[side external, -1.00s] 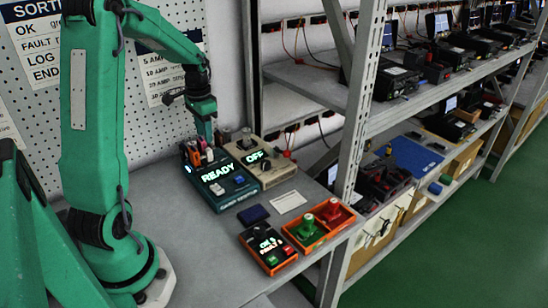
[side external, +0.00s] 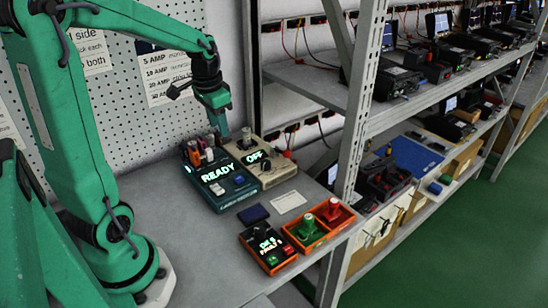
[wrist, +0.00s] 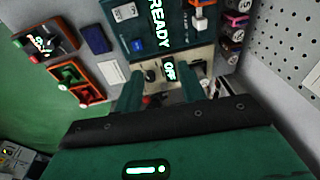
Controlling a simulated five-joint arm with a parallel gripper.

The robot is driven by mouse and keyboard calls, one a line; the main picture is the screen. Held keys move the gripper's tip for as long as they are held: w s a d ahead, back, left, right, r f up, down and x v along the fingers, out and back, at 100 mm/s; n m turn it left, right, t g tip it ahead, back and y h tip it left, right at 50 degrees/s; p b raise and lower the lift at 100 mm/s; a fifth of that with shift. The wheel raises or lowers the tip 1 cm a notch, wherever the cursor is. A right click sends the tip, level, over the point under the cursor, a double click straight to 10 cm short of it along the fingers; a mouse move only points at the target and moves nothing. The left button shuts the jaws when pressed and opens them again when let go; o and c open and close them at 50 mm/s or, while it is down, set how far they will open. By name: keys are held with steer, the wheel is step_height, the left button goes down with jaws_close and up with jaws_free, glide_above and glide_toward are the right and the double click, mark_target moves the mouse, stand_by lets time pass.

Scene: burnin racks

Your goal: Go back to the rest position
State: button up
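My gripper (side external: 223,130) points down above the back of the bench in the side external view. In the wrist view its two green fingers (wrist: 161,82) stand apart with a gap between them, and I see nothing held. Below and beyond the fingers is a beige box with a lit OFF display (wrist: 171,70), also in the side external view (side external: 270,172). Next to it is a teal box with a lit READY display (side external: 222,190). Part of the beige box is hidden by the fingers in the wrist view.
On the bench are orange trays holding a green part (side external: 307,228) and a red part (side external: 334,209), a lit orange-edged box (side external: 268,249), a dark blue block (side external: 253,214) and a white card (side external: 289,202). A pegboard stands behind; a metal rack post (side external: 359,110) rises at right.

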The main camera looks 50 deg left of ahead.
steer(key=s+d+r+t, duration=0.2)
steer(key=s+d, duration=0.3)
steer(key=d, duration=0.3)
steer(key=s+d+r+t, duration=0.2)
steer(key=s+d, duration=0.3)
steer(key=d, duration=0.3)
steer(key=shift+d+r+h, duration=0.35)
steer(key=shift+r+h, duration=0.05)
steer(key=shift+r, duration=0.35)
